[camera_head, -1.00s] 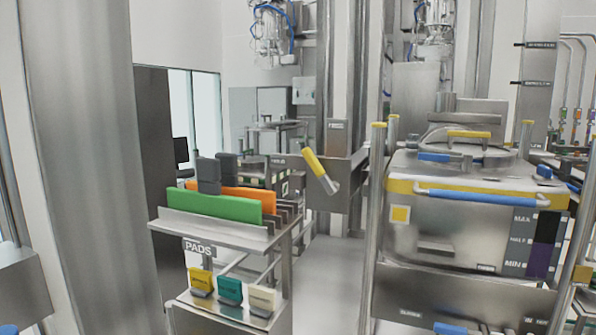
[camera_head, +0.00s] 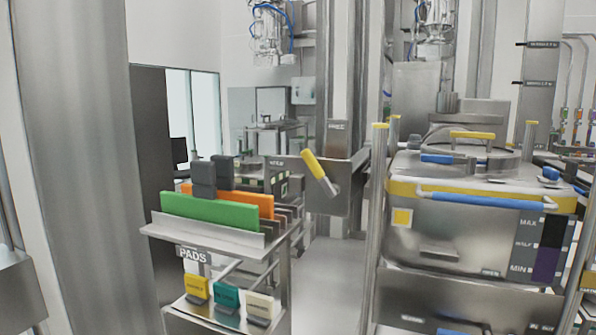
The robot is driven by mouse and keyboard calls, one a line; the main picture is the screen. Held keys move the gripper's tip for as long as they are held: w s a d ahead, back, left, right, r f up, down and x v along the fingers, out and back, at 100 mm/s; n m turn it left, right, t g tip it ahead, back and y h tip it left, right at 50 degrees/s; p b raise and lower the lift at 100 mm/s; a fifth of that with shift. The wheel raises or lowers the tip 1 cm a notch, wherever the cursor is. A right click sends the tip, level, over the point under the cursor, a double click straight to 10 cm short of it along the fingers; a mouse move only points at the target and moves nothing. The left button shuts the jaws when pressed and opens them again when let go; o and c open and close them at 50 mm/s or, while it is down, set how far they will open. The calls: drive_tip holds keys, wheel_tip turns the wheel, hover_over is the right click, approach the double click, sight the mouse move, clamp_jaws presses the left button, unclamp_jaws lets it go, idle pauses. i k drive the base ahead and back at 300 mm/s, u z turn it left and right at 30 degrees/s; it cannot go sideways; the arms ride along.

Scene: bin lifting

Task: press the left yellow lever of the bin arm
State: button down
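A yellow lever (camera_head: 313,166) with a metal end sits on the steel bin arm (camera_head: 333,197), in the middle of the head view. It is tilted, with its top to the upper left and its metal end to the lower right. Only this one yellow lever shows on the bin arm. The bin (camera_head: 440,238) at the right is steel with a yellow rim and a blue front handle. My gripper is not in the picture.
A pads rack (camera_head: 200,238) with green and orange boards and several small colored blocks stands left of the lever. Upright posts (camera_head: 376,230) stand beside the bin. A strip of clear floor (camera_head: 325,275) runs between rack and bin.

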sight(332, 191)
drive_tip(key=i, duration=0.85)
drive_tip(key=z, duration=0.05)
